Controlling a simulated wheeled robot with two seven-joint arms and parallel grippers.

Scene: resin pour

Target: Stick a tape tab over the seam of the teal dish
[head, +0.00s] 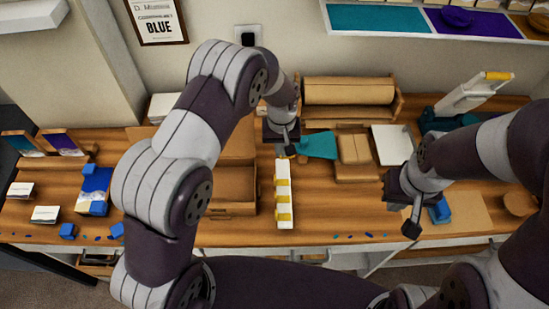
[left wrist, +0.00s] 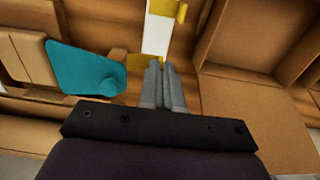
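The teal dish (head: 318,146) lies on the bench just right of my left gripper (head: 289,151). In the left wrist view the dish (left wrist: 80,68) is left of the fingers, with a round knob at one corner; I cannot make out its seam. A white strip (head: 284,208) with several yellow tape tabs lies in front of the left gripper. In the left wrist view, the left fingers (left wrist: 162,66) are together, with a yellow tab (left wrist: 139,61) at their tips, apparently held, beyond the strip's end. My right gripper (head: 411,224) hangs over the right side; its opening is unclear.
A brown open box (head: 232,184) stands left of the strip. Brown blocks (head: 355,150) and a white pad (head: 392,145) lie right of the dish. A brown rack (head: 347,92) stands behind. Small blue pieces lie along the front edge.

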